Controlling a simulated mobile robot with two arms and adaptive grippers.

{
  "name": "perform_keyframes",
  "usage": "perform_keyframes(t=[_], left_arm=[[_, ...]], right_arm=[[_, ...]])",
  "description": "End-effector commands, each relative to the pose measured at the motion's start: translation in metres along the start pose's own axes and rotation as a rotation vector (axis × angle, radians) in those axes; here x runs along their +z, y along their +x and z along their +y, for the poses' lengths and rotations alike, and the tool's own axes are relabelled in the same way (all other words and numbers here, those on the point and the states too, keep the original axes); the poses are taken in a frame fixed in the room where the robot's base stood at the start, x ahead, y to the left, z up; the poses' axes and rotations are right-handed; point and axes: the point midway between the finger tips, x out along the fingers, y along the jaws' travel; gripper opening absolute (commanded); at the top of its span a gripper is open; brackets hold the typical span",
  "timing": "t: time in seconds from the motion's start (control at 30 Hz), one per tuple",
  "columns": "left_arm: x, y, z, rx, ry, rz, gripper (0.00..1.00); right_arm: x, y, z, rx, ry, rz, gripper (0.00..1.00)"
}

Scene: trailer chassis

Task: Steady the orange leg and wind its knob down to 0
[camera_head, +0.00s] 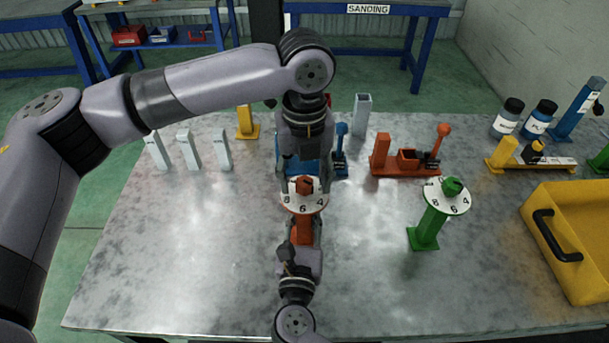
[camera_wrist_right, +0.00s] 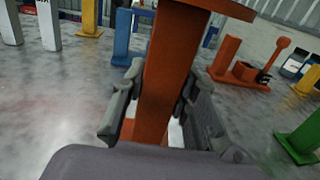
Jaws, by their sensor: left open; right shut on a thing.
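The orange leg (camera_head: 301,231) stands upright near the middle of the metal table, with a white numbered dial (camera_head: 304,204) and an orange knob (camera_head: 304,186) on top. The dial shows 8, 6 and 4 toward the front; its far side is hidden. My left gripper (camera_head: 305,186) points down from above, open, its fingers on either side of the knob. My right gripper (camera_head: 301,247) comes from the front, shut on the leg's post below the dial. In the right wrist view its fingers clasp the orange post (camera_wrist_right: 168,80).
A green leg (camera_head: 432,225) with its own dial stands at the right. A yellow bin (camera_head: 575,235) is at the far right. A red fixture (camera_head: 405,163), a blue fixture and several white posts (camera_head: 188,148) stand behind. The table's front left is clear.

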Motion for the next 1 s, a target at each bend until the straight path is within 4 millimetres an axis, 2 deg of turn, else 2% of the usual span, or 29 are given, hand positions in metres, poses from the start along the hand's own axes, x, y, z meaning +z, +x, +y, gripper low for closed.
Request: perform_keyframes(t=[0.23,0.9,1.0], left_arm=[[0.0001,0.0004,0.0000,0.000,0.000,0.000,0.49],[0.0001,-0.0001,-0.0002,-0.001,0.000,0.000,0.04],[0.0001,-0.0002,-0.0003,-0.001,0.000,0.000,0.01]], right_arm=[[-0.0006,-0.0001,0.0001,0.001,0.000,0.001,0.00],[-0.0005,-0.0002,0.0002,0.001,0.000,0.001,0.00],[-0.0005,-0.0002,0.0002,0.001,0.000,0.001,0.00]])
